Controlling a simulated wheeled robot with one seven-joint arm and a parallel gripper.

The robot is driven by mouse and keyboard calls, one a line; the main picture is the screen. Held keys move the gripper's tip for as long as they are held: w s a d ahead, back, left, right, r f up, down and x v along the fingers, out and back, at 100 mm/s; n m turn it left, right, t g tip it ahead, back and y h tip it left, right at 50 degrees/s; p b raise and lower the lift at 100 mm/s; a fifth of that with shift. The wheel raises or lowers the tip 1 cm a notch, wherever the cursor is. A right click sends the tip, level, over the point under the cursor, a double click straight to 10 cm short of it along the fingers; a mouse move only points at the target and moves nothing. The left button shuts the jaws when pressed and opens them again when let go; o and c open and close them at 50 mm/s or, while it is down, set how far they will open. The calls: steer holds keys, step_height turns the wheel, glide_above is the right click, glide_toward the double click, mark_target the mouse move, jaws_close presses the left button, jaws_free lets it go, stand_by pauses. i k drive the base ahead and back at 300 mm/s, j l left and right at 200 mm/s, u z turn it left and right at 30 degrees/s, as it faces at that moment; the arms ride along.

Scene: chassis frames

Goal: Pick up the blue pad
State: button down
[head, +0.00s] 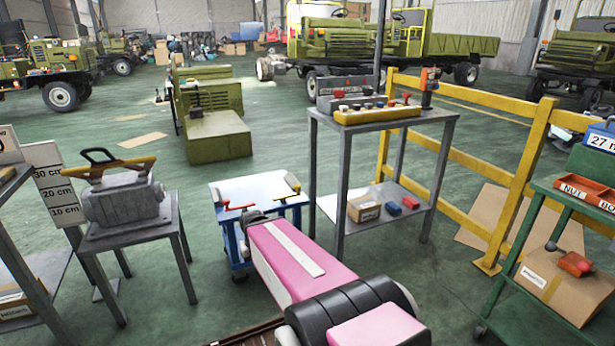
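A small blue block (392,208), which looks like the blue pad, lies on the lower shelf (345,228) of the grey metal table right of centre. It sits between a small cardboard box (363,208) on its left and a small red block (410,203) on its right. It is too small to make out in detail. My pink and black arm rises from the bottom middle, in front of and left of that table. My gripper cannot be made out in the head view.
A yellow tray of parts (376,115) stands on the table's top (428,117). A blue-framed cart (262,188) stands left of it. A yellow railing (470,160) and green trolley (510,262) are at right.

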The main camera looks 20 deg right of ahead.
mark_target(392, 206)
steer(key=z, duration=1.65)
steer(key=i+j, duration=0.15)
steer(key=i, duration=0.25)
steer(key=i+j+z, duration=0.15)
steer(key=i, duration=0.3)
steer(key=i+j, duration=0.2)
steer(key=i, duration=0.2)
